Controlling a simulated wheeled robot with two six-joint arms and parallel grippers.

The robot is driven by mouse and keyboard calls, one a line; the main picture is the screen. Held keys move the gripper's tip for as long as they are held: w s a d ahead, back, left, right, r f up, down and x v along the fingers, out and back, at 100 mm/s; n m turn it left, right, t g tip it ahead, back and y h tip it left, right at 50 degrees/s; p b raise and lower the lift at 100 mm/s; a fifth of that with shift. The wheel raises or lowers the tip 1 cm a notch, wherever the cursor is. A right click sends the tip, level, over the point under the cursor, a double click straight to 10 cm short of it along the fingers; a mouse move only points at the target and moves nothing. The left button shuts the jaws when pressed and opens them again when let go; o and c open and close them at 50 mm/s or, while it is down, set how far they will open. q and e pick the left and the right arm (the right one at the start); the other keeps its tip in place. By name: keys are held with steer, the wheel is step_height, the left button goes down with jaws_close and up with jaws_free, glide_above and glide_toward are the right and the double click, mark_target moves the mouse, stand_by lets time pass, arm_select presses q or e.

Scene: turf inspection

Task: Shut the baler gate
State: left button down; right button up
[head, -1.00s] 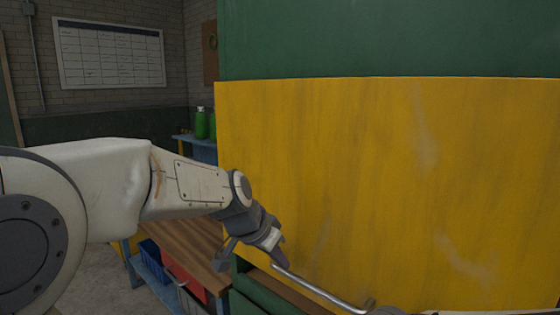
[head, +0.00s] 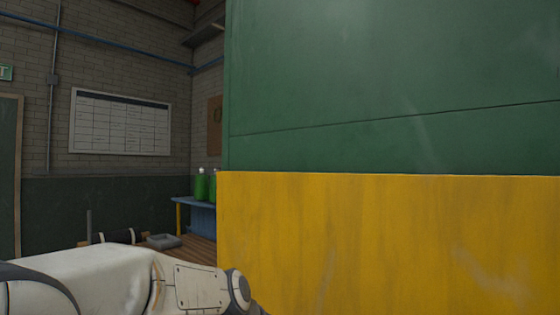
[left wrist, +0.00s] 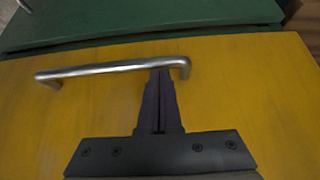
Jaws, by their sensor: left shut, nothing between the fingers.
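The yellow baler gate (head: 380,250) fills the lower right of the head view, with the green baler body (head: 400,80) above it. In the left wrist view the gate (left wrist: 260,90) carries a bare metal bar handle (left wrist: 100,70) near its edge. My left gripper (left wrist: 161,72) is shut with nothing between its fingers. Its tips are at the handle, near the bar's right end; I cannot tell if they touch it. In the head view only my left arm shows, and the gripper and handle are below the frame. My right gripper is in neither view.
A blue bench (head: 195,201) with green bottles (head: 201,185) stands behind, left of the baler. A whiteboard (head: 120,122) hangs on the brick wall. In the left wrist view, a green panel (left wrist: 150,20) lies beyond the gate's edge.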

arm_select(q)
steer(key=shift+s+f, duration=0.15)
steer(key=shift+f, duration=0.25)
steer(key=r+p, duration=0.2)
steer(key=r, duration=0.1)
steer(key=r+p, duration=0.2)
steer(key=shift+w+d, duration=0.25)
steer(key=shift+w, duration=0.15)
steer(key=v, duration=0.9)
steer(key=s+f+g+y+p, duration=0.1)
steer(key=s+p, duration=0.3)
steer(key=s, duration=0.4)
steer(key=s+d+f+g+y+p, duration=0.1)
steer(key=s+f+g+p, duration=0.1)
steer(key=s, duration=0.6)
steer(key=s+d+f+g+y+p, duration=0.1)
steer(key=s+f+g+p, duration=0.1)
steer(key=s+p, duration=0.3)
steer(key=s+f, duration=0.1)
steer(key=s, duration=0.3)
steer(key=shift+d+g+p, duration=0.25)
steer(key=shift+g+p, duration=0.05)
steer(key=shift+p, duration=0.05)
steer(key=shift+d, duration=0.1)
